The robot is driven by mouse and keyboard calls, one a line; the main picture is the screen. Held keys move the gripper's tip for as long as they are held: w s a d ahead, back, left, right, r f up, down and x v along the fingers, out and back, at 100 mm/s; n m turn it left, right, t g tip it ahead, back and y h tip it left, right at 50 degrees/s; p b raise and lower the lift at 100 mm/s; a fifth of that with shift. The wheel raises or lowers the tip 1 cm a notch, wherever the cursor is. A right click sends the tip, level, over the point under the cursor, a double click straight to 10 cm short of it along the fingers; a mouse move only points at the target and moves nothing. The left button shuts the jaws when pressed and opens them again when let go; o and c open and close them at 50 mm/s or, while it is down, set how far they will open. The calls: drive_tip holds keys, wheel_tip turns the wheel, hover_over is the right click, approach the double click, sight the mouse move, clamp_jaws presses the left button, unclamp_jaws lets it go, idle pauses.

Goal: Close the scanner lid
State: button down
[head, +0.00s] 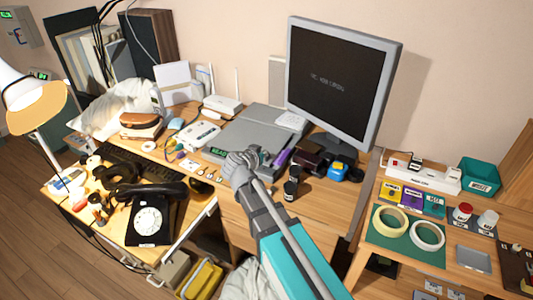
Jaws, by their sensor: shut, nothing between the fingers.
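The scanner (248,130) is a flat grey box on the desk, left of the monitor, with a small green display at its front left corner. Its grey top lies low and nearly flat; I cannot tell whether the lid is fully down or a gap is left. My gripper (240,158) is shut and empty at the scanner's front edge, in front of the display side. It hides part of that front edge, and I cannot tell whether it touches the scanner.
A large monitor (342,82) stands right of the scanner. Dark cups (291,188) and a brown wallet-like item (313,158) sit to the right of my gripper. A black dial phone (150,215) is front left. A side table with tape rolls (427,236) stands right.

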drive_tip(key=shift+s+f+b, duration=0.1)
drive_tip(key=shift+f+b, duration=0.2)
drive_tip(key=shift+f, duration=0.2)
drive_tip(key=shift+s, duration=0.1)
drive_tip(key=shift+s+f, duration=0.1)
drive_tip(key=shift+s, duration=0.15)
